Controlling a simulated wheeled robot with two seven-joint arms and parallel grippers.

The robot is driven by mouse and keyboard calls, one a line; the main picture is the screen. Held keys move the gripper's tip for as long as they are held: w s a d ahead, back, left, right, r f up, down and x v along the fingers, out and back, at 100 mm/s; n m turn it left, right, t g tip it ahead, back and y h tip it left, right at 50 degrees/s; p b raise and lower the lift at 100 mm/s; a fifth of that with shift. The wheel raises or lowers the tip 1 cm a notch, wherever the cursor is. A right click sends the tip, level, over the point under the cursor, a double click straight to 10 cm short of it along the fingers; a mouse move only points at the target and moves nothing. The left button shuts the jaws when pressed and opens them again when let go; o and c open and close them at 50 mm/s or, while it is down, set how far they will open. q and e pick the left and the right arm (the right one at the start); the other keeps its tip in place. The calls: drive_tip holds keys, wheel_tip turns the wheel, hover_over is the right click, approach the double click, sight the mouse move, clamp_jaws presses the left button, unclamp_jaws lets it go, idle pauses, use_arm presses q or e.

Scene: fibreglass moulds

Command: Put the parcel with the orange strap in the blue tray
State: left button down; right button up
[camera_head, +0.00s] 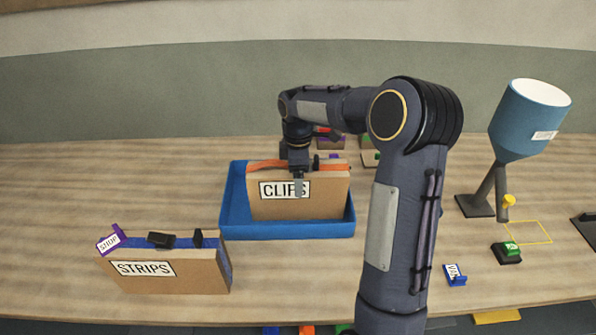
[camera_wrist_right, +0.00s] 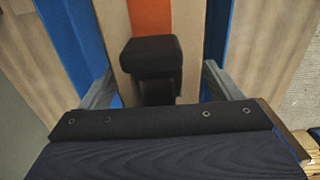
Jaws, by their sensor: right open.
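The cardboard parcel with the orange strap (camera_head: 330,200), labelled CLIPS, stands upright inside the blue tray (camera_head: 287,230). Its orange strap (camera_wrist_right: 150,17) runs along the top, with a black handle (camera_wrist_right: 152,55) on it. My right gripper (camera_head: 299,185) is over the parcel's top and partly covers its label. In the wrist view my right gripper (camera_wrist_right: 160,85) is open, with one finger on each side of the black handle and a gap to it. Blue tray walls (camera_wrist_right: 66,35) show on both sides of the parcel. My left gripper is not in view.
A STRIPS parcel (camera_head: 180,285) with a blue strap stands at front left, with a purple SHOP tag (camera_head: 109,242). A blue funnel (camera_head: 525,120) on a stand, a green-topped block (camera_head: 508,252) and a blue tag (camera_head: 455,275) are at right. My right arm hides part of the table.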

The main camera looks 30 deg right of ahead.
wheel_tip(320, 180, up, 12)
drive_tip(key=shift+f, duration=0.1)
drive_tip(key=shift+r, duration=0.3)
drive_tip(key=shift+s+a+r, duration=0.1)
drive_tip(key=shift+s, duration=0.1)
drive_tip(key=s+a+r+m+t+y, duration=0.1)
drive_tip(key=s+a+m, duration=0.2)
drive_tip(key=s, duration=0.3)
drive_tip(key=s+a+r+m+t+y, duration=0.1)
drive_tip(key=s+a+m+t, duration=0.1)
drive_tip(key=s, duration=0.4)
drive_tip(key=s+a+f+m+t+y, duration=0.1)
drive_tip(key=s+a+f+m, duration=0.3)
drive_tip(key=s, duration=0.3)
drive_tip(key=s+a+f+m+t, duration=0.1)
drive_tip(key=s+a+f+m, duration=0.3)
drive_tip(key=s, duration=0.3)
drive_tip(key=shift+a+t+y, duration=0.3)
drive_tip(key=shift+a+y, duration=0.1)
drive_tip(key=shift+a, duration=0.1)
drive_tip(key=shift+r, duration=0.1)
